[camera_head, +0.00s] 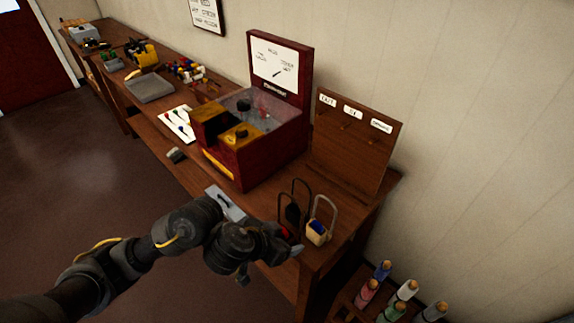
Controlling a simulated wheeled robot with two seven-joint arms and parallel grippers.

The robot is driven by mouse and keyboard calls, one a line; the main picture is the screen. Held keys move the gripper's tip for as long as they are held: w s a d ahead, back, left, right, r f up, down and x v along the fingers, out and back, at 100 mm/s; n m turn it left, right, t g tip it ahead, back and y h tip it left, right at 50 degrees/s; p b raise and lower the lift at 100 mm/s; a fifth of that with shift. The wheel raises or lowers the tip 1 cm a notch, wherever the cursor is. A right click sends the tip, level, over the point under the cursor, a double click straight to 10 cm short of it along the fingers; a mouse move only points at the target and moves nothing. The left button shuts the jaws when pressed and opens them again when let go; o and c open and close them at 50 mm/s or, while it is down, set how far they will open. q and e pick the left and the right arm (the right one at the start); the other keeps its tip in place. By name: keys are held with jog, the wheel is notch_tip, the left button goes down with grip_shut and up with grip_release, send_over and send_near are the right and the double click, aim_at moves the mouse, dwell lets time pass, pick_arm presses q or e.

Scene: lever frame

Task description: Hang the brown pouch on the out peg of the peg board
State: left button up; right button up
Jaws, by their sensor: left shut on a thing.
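The peg board (352,160) stands upright at the back right of the bench, with several small pegs under white labels. The out peg (321,119) is below the leftmost label and looks bare. My left gripper (290,250) is low at the bench's front right, shut at the dark pouch with a tall loop handle, which I take as the brown pouch (284,231). Its body is mostly hidden by the gripper, with a bit of red showing. A black pouch (293,212) stands just behind it. A tan pouch (318,238) with blue inside stands to its right.
A red machine box (265,150) with a clear cover stands left of the board. Several bottles (405,290) stand in a low rack at the lower right. The wall is close behind the board.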

pick_arm(q)
jog(key=shift+s+d+r+m+b, duration=0.25)
jog(key=shift+s+d+m+b, duration=0.2)
jog(key=shift+s+b, duration=0.1)
jog(key=a+r+m+b, duration=0.1)
jog(key=b, duration=0.1)
jog(key=w+a+r+m+g+h+b, duration=0.1)
jog(key=a+r+b, duration=0.1)
jog(key=b, duration=0.1)
jog(key=shift+g, duration=0.3)
jog(key=shift+w+r, duration=0.45)
jog(key=shift+d+r+h, duration=0.1)
jog(key=shift+h, duration=0.2)
jog(key=shift+d, duration=0.1)
